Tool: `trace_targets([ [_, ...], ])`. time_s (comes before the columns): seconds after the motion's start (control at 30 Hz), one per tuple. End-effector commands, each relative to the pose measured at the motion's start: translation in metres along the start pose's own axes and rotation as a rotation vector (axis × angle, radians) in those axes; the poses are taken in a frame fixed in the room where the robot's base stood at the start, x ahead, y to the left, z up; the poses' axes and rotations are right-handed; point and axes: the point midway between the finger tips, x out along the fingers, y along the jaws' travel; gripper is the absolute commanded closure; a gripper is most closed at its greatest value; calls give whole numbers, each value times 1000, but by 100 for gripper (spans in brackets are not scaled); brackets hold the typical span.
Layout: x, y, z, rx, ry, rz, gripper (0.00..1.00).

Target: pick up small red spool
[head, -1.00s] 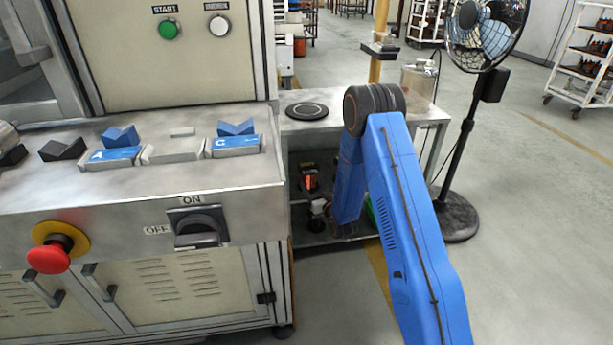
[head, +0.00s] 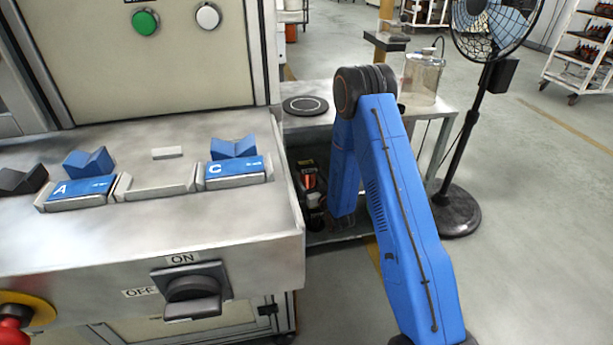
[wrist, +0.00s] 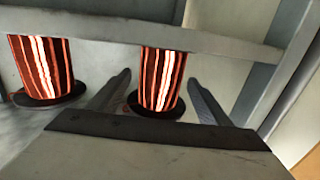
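Two red, shiny wire-wound spools with dark bases stand side by side in the wrist view: a left one (wrist: 45,65) and a right one (wrist: 162,78). The left one looks slightly larger. My gripper (wrist: 160,76) is open, with one finger on each side of the right spool. I cannot tell whether the fingers touch it. In the head view, a red-orange spool (head: 308,182) shows in the shadowed space under the side table's top. My gripper is mostly hidden there behind the machine's edge and my arm.
The side table (head: 430,108) carries a black disc (head: 305,106) and a clear jar (head: 422,77). A grey rail (wrist: 150,32) crosses above the spools. The machine console (head: 110,245) stands close on the left, and a standing fan (head: 480,130) on the right. Open floor lies beyond it.

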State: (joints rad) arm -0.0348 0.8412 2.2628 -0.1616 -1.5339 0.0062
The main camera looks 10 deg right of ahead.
Motion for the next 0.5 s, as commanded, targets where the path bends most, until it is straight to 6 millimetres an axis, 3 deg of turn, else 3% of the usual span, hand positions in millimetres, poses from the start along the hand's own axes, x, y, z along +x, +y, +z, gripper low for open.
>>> trace_targets([
  [0.03, 0, 0, 0, 0, 0, 0, 39],
  [0.3, 0, 0, 0, 0, 0, 0, 100],
  [0.5, 1, 0, -1, 0, 3, 0, 100],
])
